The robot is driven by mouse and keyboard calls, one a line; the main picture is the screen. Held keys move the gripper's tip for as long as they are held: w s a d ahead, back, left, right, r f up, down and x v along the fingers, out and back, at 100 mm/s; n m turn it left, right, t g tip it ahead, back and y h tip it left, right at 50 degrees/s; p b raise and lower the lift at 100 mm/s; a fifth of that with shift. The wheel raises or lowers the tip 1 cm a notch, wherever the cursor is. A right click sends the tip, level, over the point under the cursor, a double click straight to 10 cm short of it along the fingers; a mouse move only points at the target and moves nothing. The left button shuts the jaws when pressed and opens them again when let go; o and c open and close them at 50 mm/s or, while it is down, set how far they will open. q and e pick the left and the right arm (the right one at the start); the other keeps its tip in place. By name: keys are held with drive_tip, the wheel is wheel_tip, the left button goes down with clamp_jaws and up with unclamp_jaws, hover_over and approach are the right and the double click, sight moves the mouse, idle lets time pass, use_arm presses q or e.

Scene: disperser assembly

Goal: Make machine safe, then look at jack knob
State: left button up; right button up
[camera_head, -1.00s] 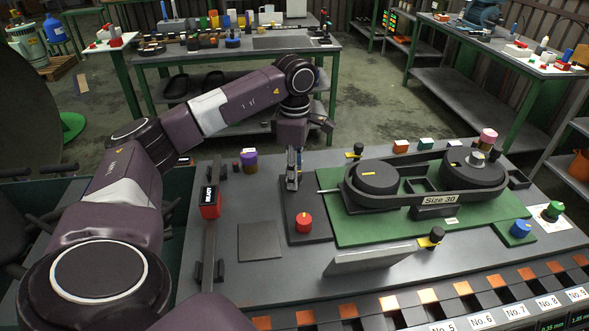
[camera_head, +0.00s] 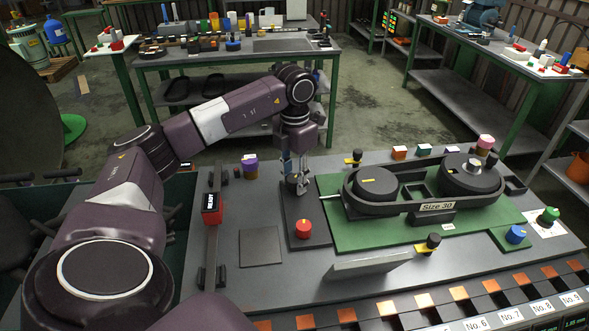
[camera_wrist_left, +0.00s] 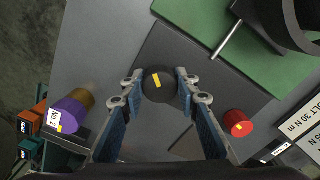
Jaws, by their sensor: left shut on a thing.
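My left gripper (camera_wrist_left: 160,88) is shut on a round black knob (camera_wrist_left: 155,90) with a yellow mark on top, one finger on each side of it. In the head view the left gripper (camera_head: 301,186) points down at the dark plate (camera_head: 318,236), and its fingers mostly hide the knob. A red knob (camera_head: 303,229) stands on the same plate, nearer the front; it also shows in the wrist view (camera_wrist_left: 237,123). No label shows which part is the jack knob. The machine (camera_head: 437,207), marked "Size 30", sits on a green base to the right. My right gripper is not in view.
A purple cylinder (camera_head: 250,168) stands left of my left gripper. A red "READY" box (camera_head: 211,209) sits on a dark rail. Black-and-yellow clamps (camera_head: 429,243) flank the green base. A blue knob (camera_head: 516,234) and a green knob (camera_head: 549,215) are at the right.

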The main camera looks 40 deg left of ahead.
use_arm(q)
drive_tip(key=n+p, duration=0.1)
drive_tip(key=n, duration=0.5)
drive_tip(key=shift+a+r+n, duration=0.1)
drive_tip(key=shift+r+n, duration=0.05)
drive_tip(key=shift+n, duration=0.15)
drive_tip(key=n, duration=0.3)
drive_tip(key=shift+n+p, duration=0.3)
drive_tip(key=shift+p, duration=0.05)
drive_tip(key=n, duration=0.3)
drive_tip(key=shift+n+p, duration=0.3)
drive_tip(key=n+p, duration=0.1)
drive_tip(key=n, duration=0.4)
drive_tip(key=n+p, duration=0.1)
drive_tip(key=n, duration=0.4)
drive_tip(key=shift+n, duration=0.5)
drive_tip(key=o, duration=1.2)
drive_tip(key=shift+c, duration=0.2)
drive_tip(key=shift+s, duration=0.1)
